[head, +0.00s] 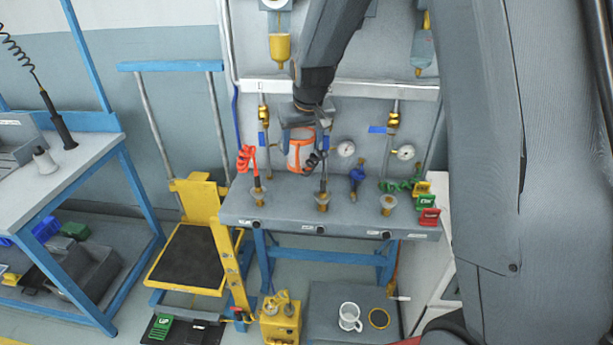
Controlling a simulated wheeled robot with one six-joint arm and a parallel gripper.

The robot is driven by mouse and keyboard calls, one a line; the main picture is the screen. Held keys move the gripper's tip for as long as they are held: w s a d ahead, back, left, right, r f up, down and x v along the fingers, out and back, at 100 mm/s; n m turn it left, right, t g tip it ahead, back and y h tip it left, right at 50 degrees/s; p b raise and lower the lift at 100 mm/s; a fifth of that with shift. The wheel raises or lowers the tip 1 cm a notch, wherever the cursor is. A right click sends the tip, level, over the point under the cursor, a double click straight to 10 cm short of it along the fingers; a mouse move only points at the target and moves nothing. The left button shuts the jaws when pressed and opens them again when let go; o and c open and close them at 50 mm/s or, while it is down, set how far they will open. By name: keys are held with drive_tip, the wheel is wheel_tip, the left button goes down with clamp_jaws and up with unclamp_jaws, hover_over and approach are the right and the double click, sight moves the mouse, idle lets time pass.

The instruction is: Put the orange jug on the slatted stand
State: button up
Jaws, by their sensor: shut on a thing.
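The orange jug (293,152), with orange bands and a pale middle, hangs at my gripper (303,130) above the bench's back part. My gripper is shut on it, and the gripper and wrist hide part of the jug. The jug seems clear of the bench top, but its exact height is hard to tell. I cannot make out a surface with clear slats. A low dark grey platform (330,300) stands on the floor in front of the bench, with a white mug (349,316) and a dark yellow-rimmed disc (379,318) on it.
A yellow box (281,320) is on the floor. A blue-framed workbench (60,165) is far left.

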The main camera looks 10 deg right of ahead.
wheel_tip(320, 180, down, 11)
drive_tip(key=p, duration=0.2)
drive_tip(key=shift+f+p, duration=0.1)
drive_tip(key=shift+p, duration=0.25)
drive_tip(key=shift+f, duration=0.1)
drive_tip(key=o, duration=0.7)
drive_tip(key=shift+f, duration=0.1)
drive_tip(key=shift+c, duration=0.2)
drive_tip(key=o, duration=0.4)
drive_tip(key=shift+o, duration=0.2)
